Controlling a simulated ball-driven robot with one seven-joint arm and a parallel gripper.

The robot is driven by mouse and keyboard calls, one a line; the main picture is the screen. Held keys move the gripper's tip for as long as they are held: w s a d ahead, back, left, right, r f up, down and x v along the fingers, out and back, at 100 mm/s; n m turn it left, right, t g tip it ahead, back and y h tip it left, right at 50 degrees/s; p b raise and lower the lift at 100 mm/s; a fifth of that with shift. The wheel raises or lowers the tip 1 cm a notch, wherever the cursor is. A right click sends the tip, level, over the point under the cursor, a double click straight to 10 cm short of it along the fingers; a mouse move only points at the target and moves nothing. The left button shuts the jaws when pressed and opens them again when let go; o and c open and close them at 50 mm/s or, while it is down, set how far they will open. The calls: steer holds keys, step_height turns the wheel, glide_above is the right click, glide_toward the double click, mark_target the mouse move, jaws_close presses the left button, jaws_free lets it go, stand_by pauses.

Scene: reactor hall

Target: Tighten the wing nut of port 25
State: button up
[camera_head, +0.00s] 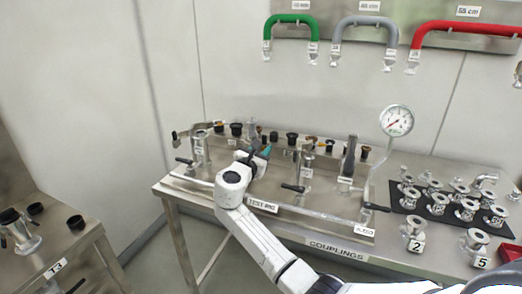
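The test rig (325,210) is a metal panel with several ports on the table. A port with a small tag stands at its left (200,147), another at its middle (306,170), and a taller one with a dark top at its right (348,160). I cannot read the tags, so I cannot tell which is port 25, and no wing nut is clear. My gripper (262,155) is over the left-middle of the rig, its dark and teal end among the ports. My white arm hides part of the rig, and the fingers are too small and covered to judge.
A gauge (396,121) stands on a pipe at the rig's right. A black mat (408,210) holds several metal couplings at the right, with couplings labelled 2 (414,235) and 5 (476,245) in front. Green, grey and red hoses hang above. Another table (85,245) stands left.

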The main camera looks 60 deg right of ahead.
jaws_close()
steer(key=shift+m+b, duration=0.35)
steer(key=shift+m, duration=0.05)
stand_by(0.4)
